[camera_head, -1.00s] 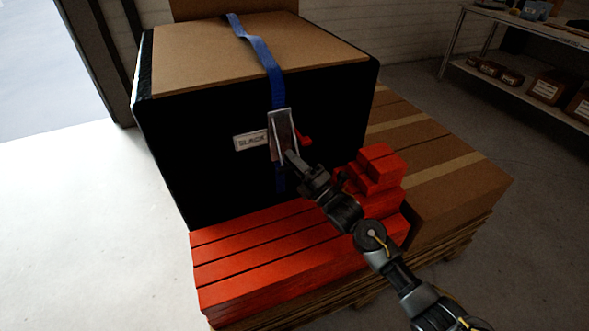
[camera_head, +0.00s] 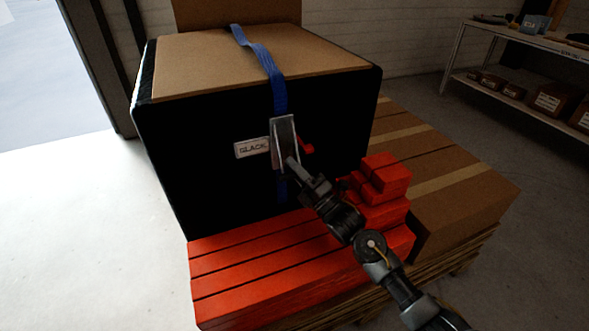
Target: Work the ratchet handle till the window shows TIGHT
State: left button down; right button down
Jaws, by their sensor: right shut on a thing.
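The ratchet handle (camera_head: 283,132) is a pale metal plate on the front of the black crate (camera_head: 200,150), in line with a blue strap (camera_head: 268,68) that runs over the crate's top. My right gripper (camera_head: 292,164) is shut on the handle at its lower end, partly hiding it. A small white window (camera_head: 252,148) left of the handle shows small lettering that seems to read SLACK. A red part (camera_head: 307,147) sticks out just right of the handle. My left gripper is not in view.
Red stepped blocks (camera_head: 385,178) and long red slats (camera_head: 260,262) lie in front of the crate, close under my right arm. Cardboard boxes (camera_head: 465,195) sit to the right on a pallet. A shelf (camera_head: 470,85) stands at the back right. Pale floor at left is clear.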

jog(key=c, duration=1.3)
grip_release()
